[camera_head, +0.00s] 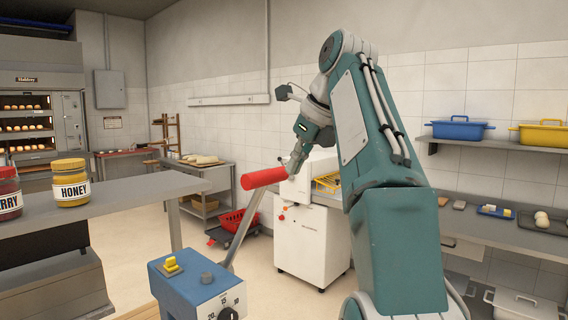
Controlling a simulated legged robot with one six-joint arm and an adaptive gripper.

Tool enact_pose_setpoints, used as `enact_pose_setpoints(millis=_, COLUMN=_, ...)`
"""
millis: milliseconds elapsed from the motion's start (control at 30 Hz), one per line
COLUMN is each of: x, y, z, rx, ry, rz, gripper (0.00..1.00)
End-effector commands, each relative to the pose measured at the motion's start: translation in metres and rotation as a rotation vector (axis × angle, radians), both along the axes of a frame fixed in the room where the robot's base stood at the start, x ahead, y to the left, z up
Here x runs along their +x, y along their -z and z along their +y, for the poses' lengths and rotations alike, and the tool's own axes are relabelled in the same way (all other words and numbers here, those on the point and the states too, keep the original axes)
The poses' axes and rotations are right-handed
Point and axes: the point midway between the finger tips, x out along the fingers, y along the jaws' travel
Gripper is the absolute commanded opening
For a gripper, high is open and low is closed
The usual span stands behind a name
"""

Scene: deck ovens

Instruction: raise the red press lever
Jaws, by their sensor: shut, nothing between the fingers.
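The red press lever grip (264,178) is a thick red cylinder on a thin grey rod (243,232). The rod slants up and right from behind a blue press box (197,285) at the bottom of the head view.
A white machine (312,232) stands behind the lever. A shelf (495,146) with blue and yellow containers is at right.

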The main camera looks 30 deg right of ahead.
Motion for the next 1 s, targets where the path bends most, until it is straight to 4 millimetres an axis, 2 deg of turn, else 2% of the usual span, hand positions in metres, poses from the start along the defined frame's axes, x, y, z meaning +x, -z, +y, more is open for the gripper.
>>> enact_pose_setpoints(millis=400, x=-0.07, y=0.0, z=-0.03, rx=0.0, ry=0.007, rz=0.001, gripper=0.0)
enact_pose_setpoints(millis=500, x=-0.081, y=0.0, z=-0.035, rx=0.0, ry=0.004, rz=0.001, gripper=0.0)
enact_pose_setpoints(millis=667, x=-0.089, y=0.0, z=-0.038, rx=0.0, ry=0.002, rz=0.001, gripper=0.0)
enact_pose_setpoints(millis=1000, x=-0.09, y=0.0, z=-0.038, rx=0.0, ry=0.001, rz=0.002, gripper=0.0)
